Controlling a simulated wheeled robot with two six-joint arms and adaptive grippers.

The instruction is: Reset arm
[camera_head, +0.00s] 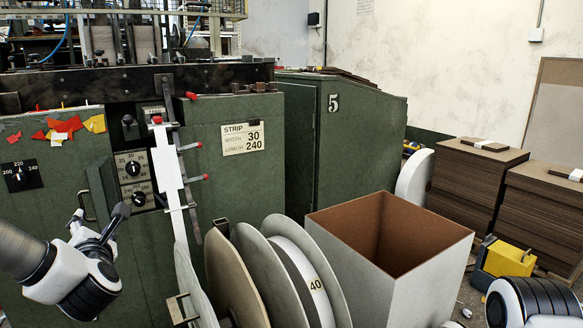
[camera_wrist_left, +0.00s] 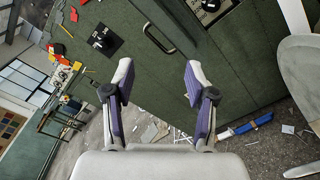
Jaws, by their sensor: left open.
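My left gripper (camera_head: 100,219) is open and empty in front of the green machine (camera_head: 240,185), below and left of its dials. In the left wrist view its two purple-and-grey fingers stand apart, with the gripper (camera_wrist_left: 158,72) facing the green panel (camera_wrist_left: 150,75). A dark handle (camera_wrist_left: 158,38) shows beyond the gap between the fingers, near the top. Part of my right arm (camera_head: 535,300) shows at the bottom right of the head view. Its gripper is out of view.
Several large reels (camera_head: 290,265) and an open, empty-looking grey box (camera_head: 430,262) stand right of the left arm. Stacks of brown board (camera_head: 470,185) and a yellow-and-black object (camera_head: 508,260) are at the right. Scraps (camera_wrist_left: 155,131) lie on the floor.

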